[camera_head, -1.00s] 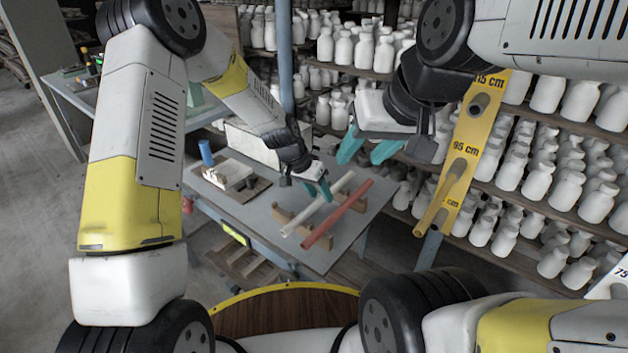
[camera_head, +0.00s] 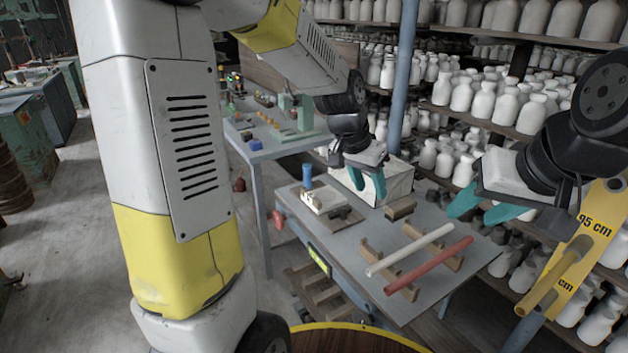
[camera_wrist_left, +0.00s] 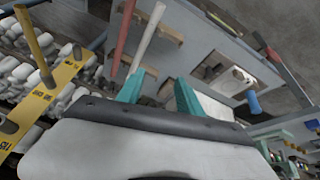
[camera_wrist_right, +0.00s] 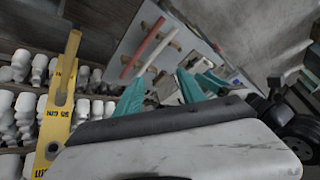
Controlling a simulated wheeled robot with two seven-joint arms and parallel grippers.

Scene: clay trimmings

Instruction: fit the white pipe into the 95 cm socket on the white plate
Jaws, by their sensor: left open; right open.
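The white pipe (camera_head: 408,250) lies across notched wooden supports on the grey table, beside a parallel red pipe. It also shows in the left wrist view (camera_wrist_left: 147,38). My left gripper (camera_head: 368,190) is open and empty, above the far side of the table, apart from the pipe. My right gripper (camera_head: 470,215) is open and empty, to the right of the pipes' far ends and apart from them. A yellow plate (camera_head: 597,225) marked 95 cm stands at the right, with a yellow pipe (camera_head: 545,285) sticking out of it. No white plate shows in the current views.
The red pipe (camera_head: 428,266) lies close to the white one. A blue cylinder (camera_head: 307,177) and a pale block (camera_head: 325,200) stand on the table's left part. A blue post (camera_head: 404,80) and shelves of white bottles are behind. Another table (camera_head: 262,140) stands further back.

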